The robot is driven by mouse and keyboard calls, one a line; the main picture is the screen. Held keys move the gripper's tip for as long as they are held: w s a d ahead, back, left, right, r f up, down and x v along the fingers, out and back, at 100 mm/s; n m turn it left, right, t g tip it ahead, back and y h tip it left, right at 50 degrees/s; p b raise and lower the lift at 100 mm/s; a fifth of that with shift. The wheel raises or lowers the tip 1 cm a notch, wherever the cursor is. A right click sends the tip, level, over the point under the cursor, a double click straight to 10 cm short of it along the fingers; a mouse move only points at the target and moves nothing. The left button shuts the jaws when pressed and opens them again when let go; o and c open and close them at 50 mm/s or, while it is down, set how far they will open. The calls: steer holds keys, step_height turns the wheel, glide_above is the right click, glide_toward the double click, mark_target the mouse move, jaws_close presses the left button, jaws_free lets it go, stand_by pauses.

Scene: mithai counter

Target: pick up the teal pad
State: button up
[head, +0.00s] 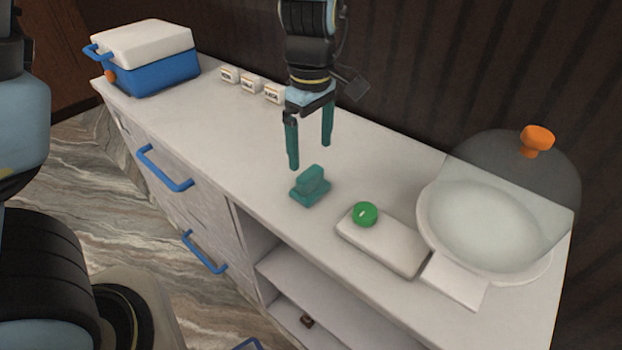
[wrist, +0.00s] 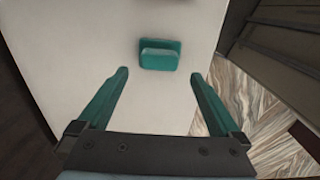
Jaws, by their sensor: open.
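The teal pad (head: 311,187) is a small block with a raised grip on a wider base. In the wrist view the pad (wrist: 159,54) lies beyond the fingertips, between the lines of the two fingers. My gripper (wrist: 158,76) does not touch it there.
A green round object (head: 365,214) sits on a white block (head: 383,243) right of the pad. A scale with a wide pan (head: 480,225) and a dome with an orange knob (head: 537,139) stand farther right. Small labelled blocks (head: 250,84) and a blue cooler (head: 150,75) stand left.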

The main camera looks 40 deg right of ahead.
mark_target(310, 172)
steer(key=shift+w+f+p, duration=0.1)
steer(key=shift+f+p, duration=0.6)
steer(key=shift+f, duration=3.25)
steer(key=c, duration=1.2)
step_height(310, 172, up, 10)
steer(key=shift+r+b, duration=0.1)
steer(key=shift+b, duration=0.45)
